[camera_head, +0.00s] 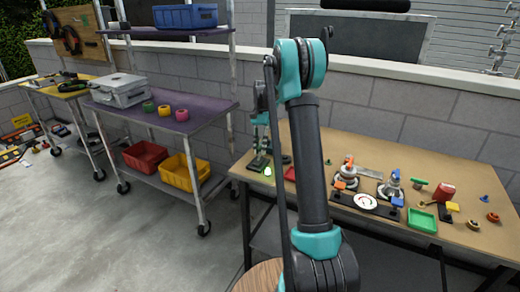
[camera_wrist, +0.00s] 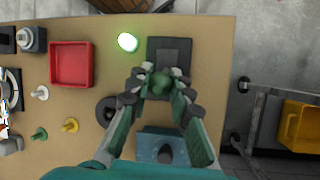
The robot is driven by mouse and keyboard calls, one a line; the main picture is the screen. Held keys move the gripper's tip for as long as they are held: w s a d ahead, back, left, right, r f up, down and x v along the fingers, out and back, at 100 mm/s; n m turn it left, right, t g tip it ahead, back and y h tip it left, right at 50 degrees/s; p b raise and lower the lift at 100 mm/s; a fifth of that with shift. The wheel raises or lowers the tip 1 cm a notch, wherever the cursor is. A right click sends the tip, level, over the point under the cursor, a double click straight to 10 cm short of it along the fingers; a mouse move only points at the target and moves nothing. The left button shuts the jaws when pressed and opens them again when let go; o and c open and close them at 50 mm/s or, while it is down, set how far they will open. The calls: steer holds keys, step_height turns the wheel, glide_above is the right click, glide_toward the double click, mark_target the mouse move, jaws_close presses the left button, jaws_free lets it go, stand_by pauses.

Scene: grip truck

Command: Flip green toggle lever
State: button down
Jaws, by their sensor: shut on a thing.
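The green toggle lever (camera_wrist: 161,84) shows in the wrist view as a rounded green knob in front of a dark square base plate (camera_wrist: 172,52). My gripper (camera_wrist: 158,76) has its two grey fingertips closed around this knob from both sides. A round green light (camera_wrist: 127,42) glows to the left of the base plate. In the head view, my gripper (camera_head: 261,148) is low over the left end of the wooden workbench, and the green light (camera_head: 268,171) glows beside it. The lever's shaft is hidden, so its tilt is hard to tell.
A red tray (camera_wrist: 72,64) and a dark ring (camera_wrist: 110,108) lie left of my fingers. A blue block (camera_wrist: 165,145) lies below the knob in the wrist view. The workbench (camera_head: 350,137) holds more fixtures to the right. A purple cart (camera_head: 205,103) stands left.

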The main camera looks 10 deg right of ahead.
steer(key=c, duration=1.3)
jaws_free()
steer(key=shift+c, duration=0.2)
steer(key=shift+r, duration=0.1)
steer(key=v, duration=1.1)
steer(key=shift+w+r, duration=0.25)
steer(key=shift+r, duration=0.05)
